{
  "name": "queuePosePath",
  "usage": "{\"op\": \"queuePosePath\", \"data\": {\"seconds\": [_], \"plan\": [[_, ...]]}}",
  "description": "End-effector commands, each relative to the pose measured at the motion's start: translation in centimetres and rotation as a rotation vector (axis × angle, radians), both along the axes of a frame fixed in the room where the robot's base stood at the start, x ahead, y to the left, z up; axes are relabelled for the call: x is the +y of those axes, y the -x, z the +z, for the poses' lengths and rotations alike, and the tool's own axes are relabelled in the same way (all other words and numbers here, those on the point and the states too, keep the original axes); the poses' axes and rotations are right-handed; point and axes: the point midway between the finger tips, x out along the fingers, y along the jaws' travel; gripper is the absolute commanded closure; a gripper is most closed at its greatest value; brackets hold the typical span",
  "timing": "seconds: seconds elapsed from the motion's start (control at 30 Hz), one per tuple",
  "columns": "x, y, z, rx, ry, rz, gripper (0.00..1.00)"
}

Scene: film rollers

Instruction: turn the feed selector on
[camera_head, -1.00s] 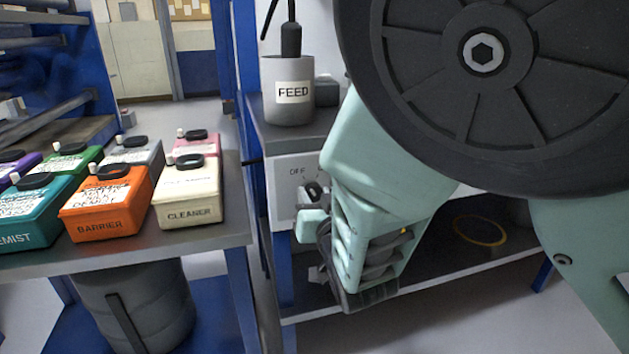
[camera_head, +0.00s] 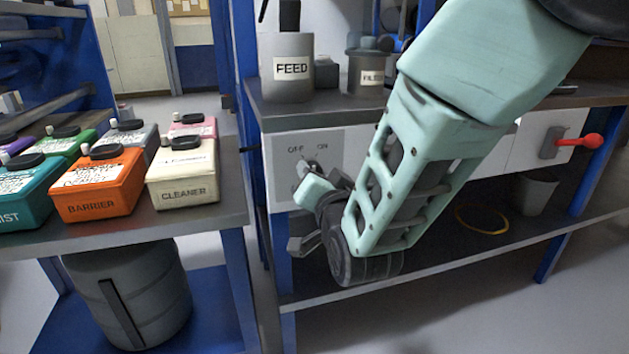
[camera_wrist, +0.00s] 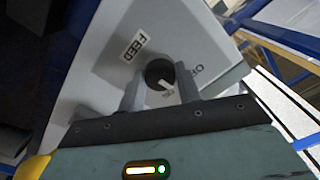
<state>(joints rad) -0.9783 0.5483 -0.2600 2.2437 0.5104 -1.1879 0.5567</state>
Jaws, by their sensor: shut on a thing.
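The feed selector (camera_wrist: 157,72) is a dark round knob with a white pointer line, on a pale panel with a FEED label (camera_wrist: 133,47). In the wrist view it sits between the fingertips of my gripper (camera_wrist: 160,86), which is shut on it. In the head view the selector (camera_head: 312,166) shows on the white panel below the OFF and ON lettering, partly hidden by my gripper (camera_head: 304,178). I cannot tell for sure which mark the pointer faces.
A grey FEED container (camera_head: 288,85) and a second labelled pot (camera_head: 368,80) stand on the bench above. A red-handled lever (camera_head: 592,141) is at the right. The left table holds orange (camera_head: 100,190) and cream (camera_head: 184,172) bottles, among others.

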Motion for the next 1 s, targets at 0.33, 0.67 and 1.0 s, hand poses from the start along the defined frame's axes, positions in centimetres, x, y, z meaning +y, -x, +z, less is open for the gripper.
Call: {"op": "queuePosePath", "data": {"seconds": [0.33, 0.67, 1.0], "plan": [[-0.08, -0.01, -0.41, 0.086, -0.305, -0.001, 0.89], [-0.02, 0.04, -0.27, 0.145, -0.497, 0.0, 0.89], [0.05, 0.09, -0.15, 0.167, -0.572, 0.0, 0.89]]}}
